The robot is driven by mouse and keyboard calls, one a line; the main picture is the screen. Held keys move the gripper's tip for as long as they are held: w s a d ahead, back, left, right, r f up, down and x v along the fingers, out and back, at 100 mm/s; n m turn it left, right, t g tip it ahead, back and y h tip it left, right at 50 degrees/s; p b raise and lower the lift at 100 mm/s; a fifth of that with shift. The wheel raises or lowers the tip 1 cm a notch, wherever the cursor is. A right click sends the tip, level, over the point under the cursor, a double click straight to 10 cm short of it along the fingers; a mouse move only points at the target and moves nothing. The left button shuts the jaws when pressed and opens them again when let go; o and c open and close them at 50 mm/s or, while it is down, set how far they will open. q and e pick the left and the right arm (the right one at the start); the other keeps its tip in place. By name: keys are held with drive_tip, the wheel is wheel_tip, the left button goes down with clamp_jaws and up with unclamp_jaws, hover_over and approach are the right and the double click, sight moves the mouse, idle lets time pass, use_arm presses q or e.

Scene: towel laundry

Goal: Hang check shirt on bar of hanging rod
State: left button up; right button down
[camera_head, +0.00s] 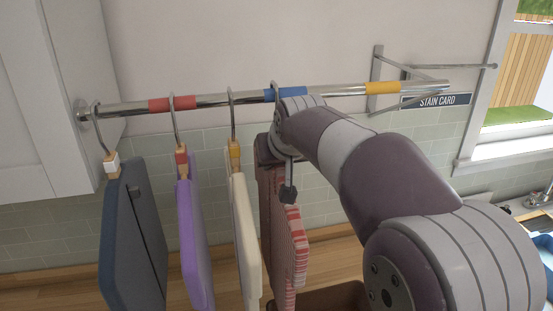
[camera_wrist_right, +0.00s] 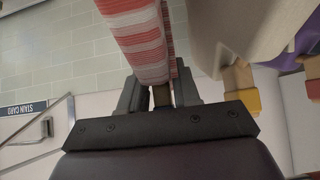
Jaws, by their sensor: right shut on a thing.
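The check shirt (camera_head: 298,250), red and white, hangs folded below the hanging rod (camera_head: 212,100). It also fills the top of the right wrist view (camera_wrist_right: 140,40). A metal hook (camera_head: 275,86) shows above it at the rod's blue band; my arm hides its lower part, and I cannot tell whether it rests on the bar. My right gripper (camera_wrist_right: 160,96) is shut on the brown neck of the shirt's hanger, just under the shirt in the wrist view. In the head view my right arm covers most of that grip. My left gripper is out of view.
A dark grey garment (camera_head: 130,245), a purple one (camera_head: 195,240) and a cream one (camera_head: 243,240) hang to the left on the rod. The rod's right part, with a yellow band (camera_head: 382,88), is bare near a wall bracket and STAIN CARD sign (camera_head: 436,100).

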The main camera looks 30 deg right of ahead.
drive_tip(key=c, duration=0.7)
unclamp_jaws()
drive_tip(key=shift+c, duration=0.2)
drive_tip(key=shift+s+r, duration=0.15)
drive_tip(key=b+v, duration=0.2)
drive_tip(key=v, duration=0.3)
drive_tip(key=shift+s+a+r+b, duration=0.1)
drive_tip(key=shift+s+r+b, duration=0.15)
drive_tip(key=shift+b, duration=0.05)
drive_tip(key=p+v, duration=0.3)
drive_tip(key=v, duration=0.3)
drive_tip(key=shift+s+r, duration=0.2)
drive_tip(key=shift+r, duration=0.1)
